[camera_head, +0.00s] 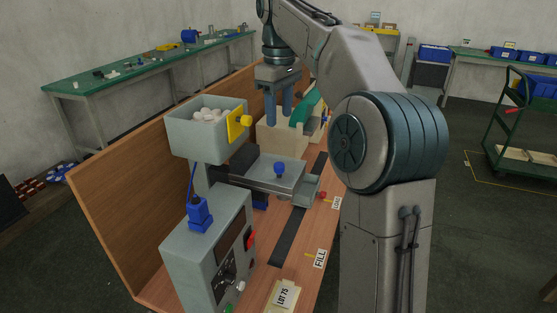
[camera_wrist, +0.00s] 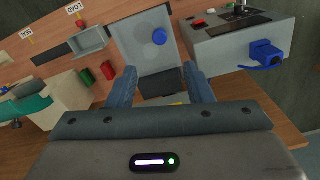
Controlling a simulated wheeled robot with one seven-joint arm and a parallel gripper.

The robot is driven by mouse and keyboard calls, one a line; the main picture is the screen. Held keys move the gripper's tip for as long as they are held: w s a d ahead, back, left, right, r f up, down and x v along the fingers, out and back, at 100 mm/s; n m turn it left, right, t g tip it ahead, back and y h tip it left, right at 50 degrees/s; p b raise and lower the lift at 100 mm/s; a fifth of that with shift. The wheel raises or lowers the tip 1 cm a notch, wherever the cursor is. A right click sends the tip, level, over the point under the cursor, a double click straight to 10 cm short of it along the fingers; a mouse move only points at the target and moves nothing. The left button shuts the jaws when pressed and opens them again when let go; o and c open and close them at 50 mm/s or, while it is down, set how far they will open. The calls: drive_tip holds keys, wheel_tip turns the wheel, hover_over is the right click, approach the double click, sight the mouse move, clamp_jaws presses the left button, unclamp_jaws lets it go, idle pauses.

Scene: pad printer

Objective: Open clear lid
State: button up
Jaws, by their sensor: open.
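The lid (camera_head: 262,177) is a flat grey-looking panel with a round blue knob (camera_head: 279,168) on top, on the arm of the grey machine. It lies flat. In the wrist view the lid (camera_wrist: 140,45) fills the upper middle, with faint round shapes showing on it, and the blue knob (camera_wrist: 159,37) sits near its right side. My gripper (camera_head: 279,120) points down behind and above the lid, in front of the beige box.
A grey hopper (camera_head: 206,130) of white pieces with a yellow bracket (camera_head: 238,125) stands left of the lid. The beige box (camera_head: 270,137) with a green part (camera_head: 303,110) is behind. A small grey tray (camera_wrist: 87,42) lies beside the lid. A wooden panel (camera_head: 120,190) borders the bench.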

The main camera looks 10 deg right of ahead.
sight(279, 164)
wheel_tip(279, 164, down, 14)
drive_tip(key=b, duration=0.2)
drive_tip(key=shift+r+b, duration=0.15)
drive_tip(key=shift+b, duration=0.15)
drive_tip(key=shift+r, duration=0.1)
clamp_jaws()
